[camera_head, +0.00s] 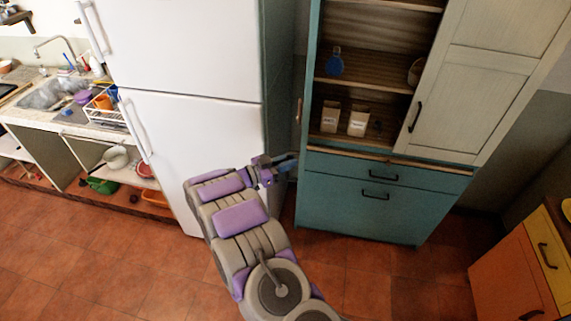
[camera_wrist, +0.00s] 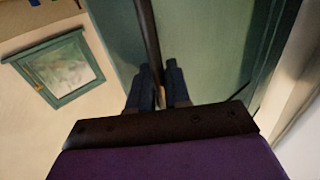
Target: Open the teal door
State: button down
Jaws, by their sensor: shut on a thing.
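The tall teal cabinet (camera_head: 366,205) stands at centre right in the head view, with its upper shelves exposed. My gripper (camera_head: 288,165) is at the cabinet's left edge, beside the white fridge. In the wrist view its two dark fingers (camera_wrist: 160,88) are shut around a narrow brown bar (camera_wrist: 147,35), which looks like a handle or a door edge. A teal panel (camera_wrist: 205,45) lies behind the fingers. The head view does not show clearly what the fingers hold, nor how far the teal door stands open.
The white fridge (camera_head: 190,130) stands close on the left. A cream door (camera_head: 480,90) covers the cabinet's upper right. A blue bottle (camera_head: 334,62) and two cartons (camera_head: 358,121) stand on the shelves. An orange cabinet (camera_head: 505,285) is at lower right. The tiled floor (camera_head: 380,285) is clear in front.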

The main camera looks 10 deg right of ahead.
jog(key=shift+d+r, duration=0.15)
jog(key=shift+d, duration=0.4)
jog(key=shift+w+a, duration=0.2)
jog(key=shift+a, duration=0.8)
jog(key=c, duration=1.3)
grip_release()
jog(key=shift+w+f, duration=0.1)
jog(key=shift+f, duration=0.1)
jog(key=shift+o, duration=0.2)
jog(key=shift+d+r, duration=0.1)
jog(key=shift+d, duration=0.55)
jog(key=v, duration=1.8)
jog(key=shift+w+d, duration=0.1)
